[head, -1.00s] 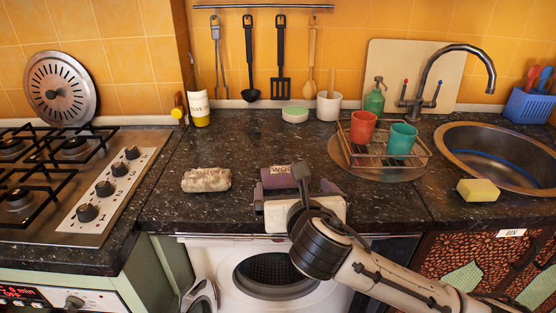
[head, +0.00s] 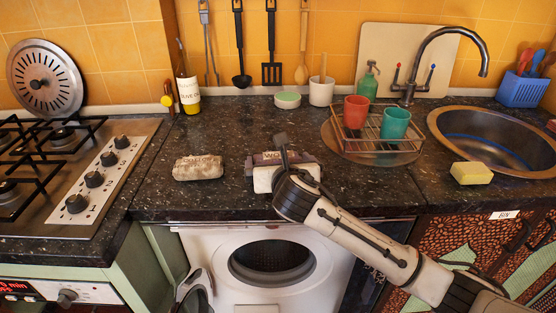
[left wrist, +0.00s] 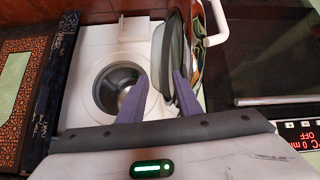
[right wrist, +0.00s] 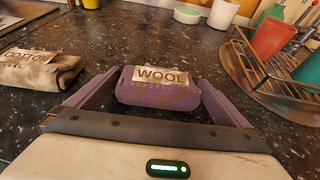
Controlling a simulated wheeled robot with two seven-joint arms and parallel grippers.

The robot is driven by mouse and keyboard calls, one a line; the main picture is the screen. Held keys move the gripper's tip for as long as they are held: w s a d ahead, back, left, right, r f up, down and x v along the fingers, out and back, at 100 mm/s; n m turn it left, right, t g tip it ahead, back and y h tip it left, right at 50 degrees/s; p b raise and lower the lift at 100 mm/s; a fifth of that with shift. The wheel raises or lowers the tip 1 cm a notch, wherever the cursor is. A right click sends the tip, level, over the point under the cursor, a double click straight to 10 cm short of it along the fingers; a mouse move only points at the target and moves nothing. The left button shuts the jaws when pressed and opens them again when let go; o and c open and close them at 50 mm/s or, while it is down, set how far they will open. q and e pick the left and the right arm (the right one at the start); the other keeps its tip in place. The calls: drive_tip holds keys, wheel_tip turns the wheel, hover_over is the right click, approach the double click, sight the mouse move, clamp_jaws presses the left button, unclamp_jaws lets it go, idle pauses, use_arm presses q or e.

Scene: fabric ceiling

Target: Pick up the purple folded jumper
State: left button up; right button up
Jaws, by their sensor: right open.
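The purple folded jumper (right wrist: 160,92), with a "WOOL" label, lies on the dark speckled counter. In the head view, the jumper (head: 262,158) is largely hidden behind my right gripper (head: 280,164). In the right wrist view, my right gripper (right wrist: 158,84) is open, with one finger on each side of the jumper. Whether the fingers touch it, I cannot tell. My left gripper (left wrist: 160,86) is open and empty in front of the washing machine. It is not seen in the head view.
A beige folded garment labelled "COTTON" (head: 198,168) lies left of the jumper. A wire rack (head: 378,146) with a red cup (head: 356,112) and a teal cup (head: 396,123) stands to the right. The washing machine (left wrist: 133,60) has its door (left wrist: 166,62) open.

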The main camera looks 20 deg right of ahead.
drive_tip(key=c, duration=0.7)
